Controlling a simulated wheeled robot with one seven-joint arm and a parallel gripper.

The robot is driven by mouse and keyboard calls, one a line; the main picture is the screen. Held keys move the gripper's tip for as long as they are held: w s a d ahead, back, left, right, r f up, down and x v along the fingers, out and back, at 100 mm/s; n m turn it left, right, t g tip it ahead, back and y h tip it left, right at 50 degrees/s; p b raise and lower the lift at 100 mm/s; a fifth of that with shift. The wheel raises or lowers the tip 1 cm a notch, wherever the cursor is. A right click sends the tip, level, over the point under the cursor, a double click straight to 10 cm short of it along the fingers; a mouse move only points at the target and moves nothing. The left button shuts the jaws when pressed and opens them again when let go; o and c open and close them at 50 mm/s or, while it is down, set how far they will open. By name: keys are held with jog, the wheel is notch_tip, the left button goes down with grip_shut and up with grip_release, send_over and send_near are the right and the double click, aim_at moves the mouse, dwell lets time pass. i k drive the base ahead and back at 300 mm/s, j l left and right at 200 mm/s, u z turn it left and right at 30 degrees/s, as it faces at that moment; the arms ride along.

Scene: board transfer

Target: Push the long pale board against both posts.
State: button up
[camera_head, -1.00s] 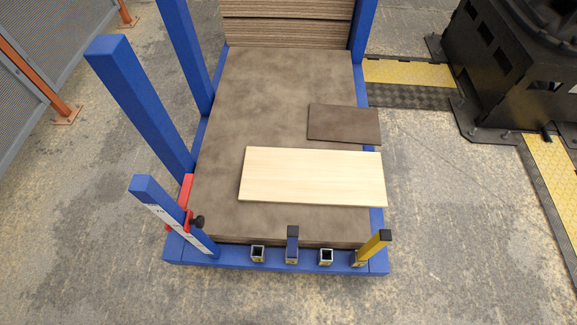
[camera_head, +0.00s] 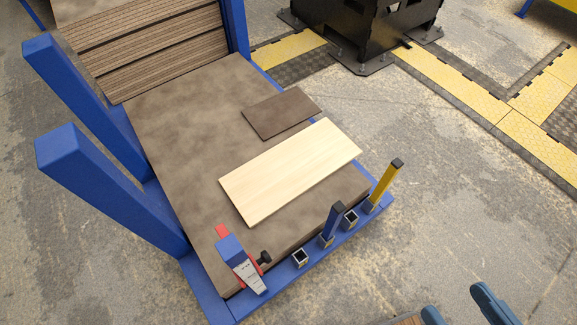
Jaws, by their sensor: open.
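The long pale board (camera_head: 290,171) lies flat on the brown deck (camera_head: 175,125), slanting in the view, with its right end near the deck's right edge. Tall blue posts (camera_head: 75,95) and (camera_head: 105,180) rise along the deck's left side, with a gap of deck between them and the board.
A smaller dark brown board (camera_head: 282,112) lies behind the pale one. A red clamp with a black knob (camera_head: 265,257) sits at the front left corner post (camera_head: 240,265). Empty square sockets (camera_head: 300,259) line the front. Dark blue-grey objects (camera_head: 492,305) show at the bottom right.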

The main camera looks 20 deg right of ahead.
aim_at(258, 189)
jog(key=i+l+u, duration=0.3)
jog(key=i+l, duration=0.15)
jog(key=l, duration=0.2)
jog(key=i+l+u, duration=0.3)
jog(key=l, duration=0.45)
jog(key=i, duration=0.1)
